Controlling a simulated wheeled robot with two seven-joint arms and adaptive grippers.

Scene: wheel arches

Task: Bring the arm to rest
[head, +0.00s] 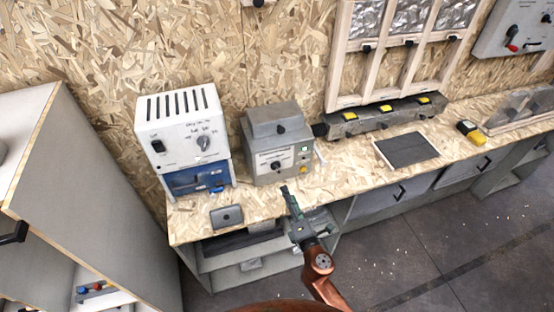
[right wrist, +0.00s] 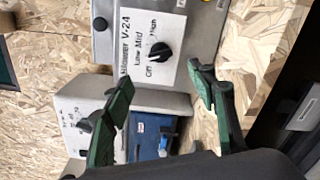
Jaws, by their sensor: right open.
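My right gripper (head: 288,195) is in front of the bench's front edge in the head view, below the grey box with a knob. In the right wrist view its two green fingers (right wrist: 160,84) are spread apart with nothing between them. Beyond them are the grey knob panel (right wrist: 140,45), with a black knob marked Off, Low, Mid and High, and the white and blue device (right wrist: 75,105). My copper-coloured right arm comes up from the bottom of the head view. My left gripper is not in view.
The white and blue device (head: 180,128) and the grey box (head: 278,150) stand on the chipboard bench (head: 340,178). A small grey case (head: 227,216) lies near the front edge. A dark mat (head: 407,149) and a yellow-black item (head: 470,132) lie right. Open floor (head: 420,250) is lower right.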

